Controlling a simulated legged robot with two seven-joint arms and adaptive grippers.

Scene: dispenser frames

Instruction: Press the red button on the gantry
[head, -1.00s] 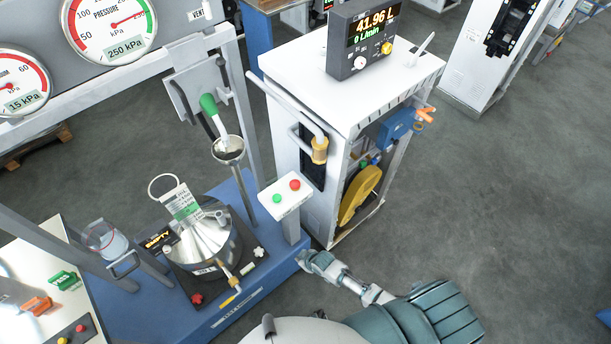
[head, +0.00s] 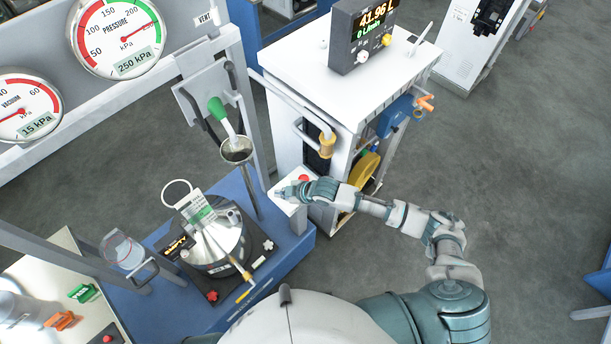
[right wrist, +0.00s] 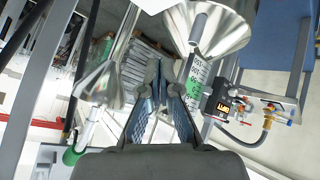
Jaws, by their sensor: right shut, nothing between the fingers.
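The red button (head: 304,178) shows on the white, slanted button box (head: 290,207), which stands on a post at the right end of the blue gantry base. My right gripper (head: 280,193) is shut and empty. In the head view its fingertips are over the left part of the box, left of and a little below the red button. The green button seen there earlier is hidden behind the gripper. Whether the fingertips touch the box cannot be told. In the right wrist view the shut fingers (right wrist: 160,75) point away from the camera. My left gripper is not in view.
A funnel (head: 237,150) on a stand and a steel vessel (head: 218,240) with a tag are left of the box. The white dispenser cabinet (head: 300,100) stands just behind it. Grey floor (head: 520,190) to the right is clear.

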